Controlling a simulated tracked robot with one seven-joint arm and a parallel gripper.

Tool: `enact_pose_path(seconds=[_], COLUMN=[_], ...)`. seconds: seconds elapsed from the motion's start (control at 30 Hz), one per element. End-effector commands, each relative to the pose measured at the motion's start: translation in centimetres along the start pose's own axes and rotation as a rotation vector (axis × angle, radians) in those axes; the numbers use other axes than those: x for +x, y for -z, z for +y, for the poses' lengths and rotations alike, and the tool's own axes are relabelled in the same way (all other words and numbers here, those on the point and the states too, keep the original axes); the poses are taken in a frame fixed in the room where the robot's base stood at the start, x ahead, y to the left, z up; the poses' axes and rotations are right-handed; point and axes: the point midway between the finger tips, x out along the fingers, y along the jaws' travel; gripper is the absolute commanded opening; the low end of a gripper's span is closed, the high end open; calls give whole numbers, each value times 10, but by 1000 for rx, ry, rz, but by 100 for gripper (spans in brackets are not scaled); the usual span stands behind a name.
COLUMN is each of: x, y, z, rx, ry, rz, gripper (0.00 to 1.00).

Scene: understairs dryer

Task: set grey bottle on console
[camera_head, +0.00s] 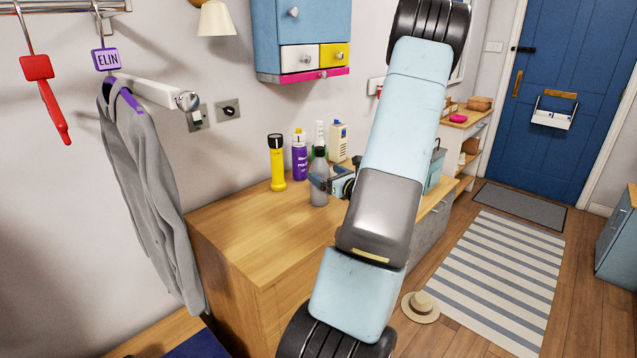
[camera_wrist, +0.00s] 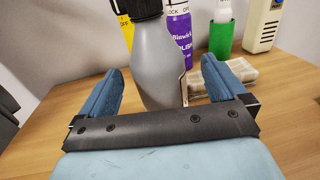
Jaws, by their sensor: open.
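The grey bottle (camera_head: 319,185) with a black cap stands upright on the wooden console top (camera_head: 240,222), towards its back. In the wrist view the grey bottle (camera_wrist: 160,65) rises just beyond and partly between the two blue fingers. My gripper (camera_head: 330,184) is at the bottle in the head view, and in the wrist view my gripper (camera_wrist: 160,85) is open, with a gap on each side of the bottle. The bottle's lower part is partly hidden behind the gripper's dark front edge. I cannot tell whether any finger touches it.
A yellow torch (camera_head: 277,163), a purple spray can (camera_head: 300,157), a green-wrapped bottle (camera_wrist: 222,35) and a cream box (camera_head: 338,142) stand close behind the bottle. The console's front left top is clear.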

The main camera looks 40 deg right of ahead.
Motion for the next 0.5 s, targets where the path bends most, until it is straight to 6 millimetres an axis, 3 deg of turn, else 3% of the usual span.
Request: enact_pose_path(seconds=[0.17,0.5], x=[11,51], y=[1,1], z=[2,4], rx=[1,1], ry=[-2,-3], rz=[1,1], gripper=[98,98])
